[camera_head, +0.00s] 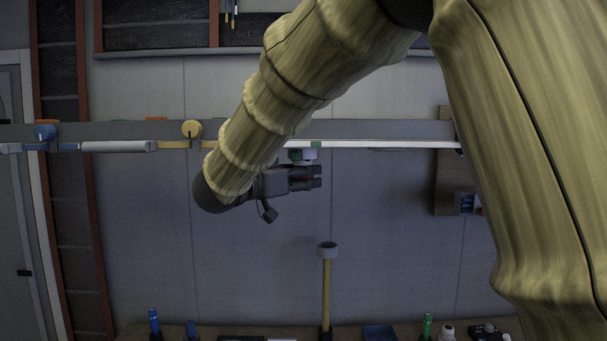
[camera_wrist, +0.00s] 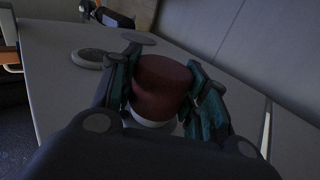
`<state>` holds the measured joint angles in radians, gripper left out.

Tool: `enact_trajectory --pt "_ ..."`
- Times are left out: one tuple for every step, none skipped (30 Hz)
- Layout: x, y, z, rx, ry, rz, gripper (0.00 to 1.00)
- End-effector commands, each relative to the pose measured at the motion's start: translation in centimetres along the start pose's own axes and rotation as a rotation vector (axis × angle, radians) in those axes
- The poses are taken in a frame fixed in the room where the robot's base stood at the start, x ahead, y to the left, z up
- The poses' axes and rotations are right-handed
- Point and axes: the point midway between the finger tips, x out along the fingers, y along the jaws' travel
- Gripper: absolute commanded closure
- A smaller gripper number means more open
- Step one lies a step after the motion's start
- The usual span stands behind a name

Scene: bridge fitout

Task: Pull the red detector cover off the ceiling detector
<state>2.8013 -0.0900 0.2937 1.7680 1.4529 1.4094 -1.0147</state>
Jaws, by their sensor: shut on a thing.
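The red detector cover (camera_wrist: 162,86) is a short, dark red cylinder between my gripper's two fingers in the wrist view. My gripper (camera_wrist: 165,95) is shut on its sides. A white round detector base (camera_wrist: 150,121) shows directly below the cover, against the pale ceiling panel; I see no clear gap between them. In the head view my gripper (camera_head: 306,177) is just under the ceiling panel's edge, pointing right. The cover is mostly hidden by the fingers in the head view.
Two pale round discs, one (camera_wrist: 88,58) nearer and one (camera_wrist: 138,37) farther, sit on the panel. A blue knob (camera_head: 46,131) and a yellow knob (camera_head: 192,129) are on the rail at left.

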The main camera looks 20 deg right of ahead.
Motion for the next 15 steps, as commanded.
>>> enact_trajectory --pt "0.0 0.0 0.4 -0.001 0.0 0.0 0.85" --pt "0.0 0.0 0.6 -0.001 0.0 0.0 0.85" --pt "0.0 0.0 0.8 0.0 0.0 0.0 0.85" --pt "0.0 0.0 0.9 0.0 0.0 0.0 0.85" --pt "0.0 0.0 1.1 0.0 0.0 0.0 0.85" --pt "0.0 0.0 1.3 0.0 0.0 0.0 0.85" --pt "0.0 0.0 1.5 0.0 0.0 0.0 0.85" --pt "0.0 0.0 1.6 0.0 0.0 0.0 0.85" --pt "0.0 0.0 1.9 -0.001 0.0 0.0 0.85" --pt "0.0 0.0 2.0 -0.001 0.0 0.0 0.85" --pt "0.0 0.0 2.2 -0.001 0.0 0.0 0.85" --pt "0.0 0.0 2.4 -0.001 0.0 0.0 0.85" --pt "0.0 0.0 2.5 -0.001 0.0 0.0 0.85" --pt "0.0 0.0 2.7 -0.001 0.0 0.0 0.85" --pt "0.0 0.0 2.9 -0.001 0.0 0.0 0.85"
